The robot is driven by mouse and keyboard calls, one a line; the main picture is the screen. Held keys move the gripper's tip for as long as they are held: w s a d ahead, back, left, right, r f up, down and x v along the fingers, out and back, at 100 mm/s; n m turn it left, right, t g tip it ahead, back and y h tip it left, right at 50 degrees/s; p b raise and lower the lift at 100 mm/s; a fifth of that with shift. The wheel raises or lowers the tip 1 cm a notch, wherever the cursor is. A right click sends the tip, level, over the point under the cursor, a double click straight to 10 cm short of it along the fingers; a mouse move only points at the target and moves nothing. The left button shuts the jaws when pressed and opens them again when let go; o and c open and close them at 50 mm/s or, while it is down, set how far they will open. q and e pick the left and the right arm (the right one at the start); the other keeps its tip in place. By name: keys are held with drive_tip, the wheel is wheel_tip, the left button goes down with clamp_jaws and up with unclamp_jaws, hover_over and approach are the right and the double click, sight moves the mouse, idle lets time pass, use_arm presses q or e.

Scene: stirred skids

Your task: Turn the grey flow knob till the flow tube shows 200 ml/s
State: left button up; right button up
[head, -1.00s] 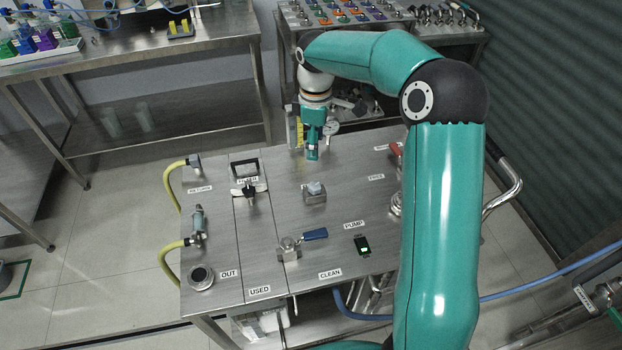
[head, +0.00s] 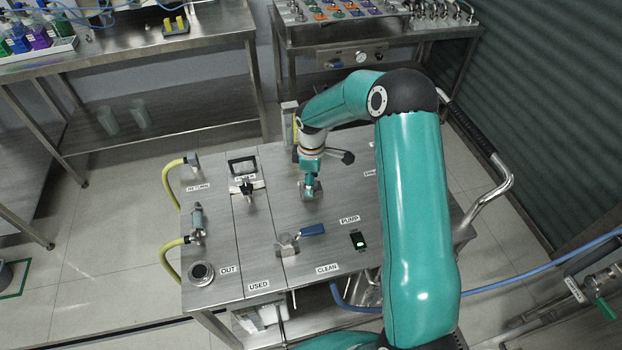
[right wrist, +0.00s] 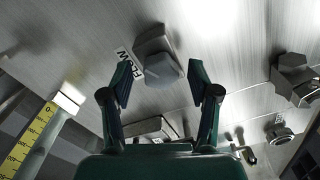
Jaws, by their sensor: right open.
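The grey flow knob (right wrist: 165,68) sits on its square base beside a FLOW label in the right wrist view. In the head view the knob (head: 314,194) is partly covered by my right gripper (head: 309,183). In the wrist view my right gripper (right wrist: 160,80) is open, with its fingers on either side of the knob in the picture; contact does not show. The flow tube (right wrist: 38,132) with its yellow scale stands at the left of the wrist view. In the head view the tube (head: 289,124) is partly hidden behind my arm. Its reading cannot be made out. My left gripper is not in view.
A blue-handled valve (head: 312,230) and a lit green PUMP switch (head: 358,241) are nearer on the steel skid (head: 265,215). A black-handled valve (head: 247,187) is left of the knob. Yellow hoses (head: 171,173) run along the left edge.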

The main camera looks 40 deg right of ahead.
drive_tip(key=c, duration=1.2)
drive_tip(key=shift+o, duration=0.2)
